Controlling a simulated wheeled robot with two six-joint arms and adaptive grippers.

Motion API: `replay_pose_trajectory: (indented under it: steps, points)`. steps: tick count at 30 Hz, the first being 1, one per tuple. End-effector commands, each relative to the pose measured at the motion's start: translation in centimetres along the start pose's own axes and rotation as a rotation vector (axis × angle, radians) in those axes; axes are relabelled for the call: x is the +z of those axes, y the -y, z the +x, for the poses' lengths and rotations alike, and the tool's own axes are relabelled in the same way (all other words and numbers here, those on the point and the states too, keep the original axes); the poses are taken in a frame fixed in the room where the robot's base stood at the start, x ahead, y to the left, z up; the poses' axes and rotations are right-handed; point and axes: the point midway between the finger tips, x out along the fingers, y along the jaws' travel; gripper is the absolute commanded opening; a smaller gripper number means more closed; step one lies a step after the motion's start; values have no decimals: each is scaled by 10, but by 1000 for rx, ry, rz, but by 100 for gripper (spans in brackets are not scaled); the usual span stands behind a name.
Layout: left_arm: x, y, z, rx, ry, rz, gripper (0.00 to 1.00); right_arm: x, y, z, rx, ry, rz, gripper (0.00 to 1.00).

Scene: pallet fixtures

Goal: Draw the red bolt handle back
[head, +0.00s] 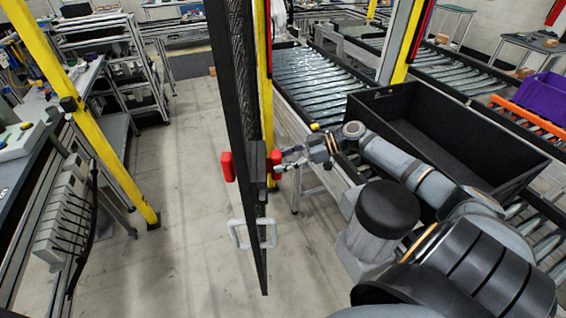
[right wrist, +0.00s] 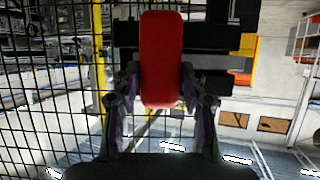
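The red bolt handle (head: 276,164) sits on the right side of a black latch block on the mesh gate, which I see nearly edge-on in the head view. In the right wrist view the red handle (right wrist: 161,58) stands upright in the middle. My right gripper (head: 282,160) is at the handle, its two fingers apart. In the right wrist view the fingers of this gripper (right wrist: 161,88) lie one on each side of the handle's lower part, with slim gaps. I see no clear grip on it. My left gripper is out of view.
A second red piece (head: 227,166) sits on the gate's other side. A pale loop handle (head: 252,234) is below. A black bin (head: 440,130) stands on the roller conveyor at right. Yellow posts (head: 95,120) flank the gate.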

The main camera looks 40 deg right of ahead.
Motion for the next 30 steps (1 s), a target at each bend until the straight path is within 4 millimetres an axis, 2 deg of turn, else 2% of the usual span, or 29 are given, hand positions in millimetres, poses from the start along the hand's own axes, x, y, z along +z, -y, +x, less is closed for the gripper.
replay_pose_trajectory:
  steps: [1,5,16,20,25,30]
  points:
    - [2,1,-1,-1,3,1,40,-5,-2,-1,6,-6,-4,48]
    - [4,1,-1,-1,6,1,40,-4,-2,0,4,-6,-3,65]
    - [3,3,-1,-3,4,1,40,-8,-1,-3,1,-3,-4,65]
    - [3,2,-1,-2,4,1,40,-29,0,-12,-1,1,-6,65]
    - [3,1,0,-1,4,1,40,-65,-2,-27,0,3,-7,65]
    - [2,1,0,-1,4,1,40,-88,-2,-36,0,-1,-3,65]
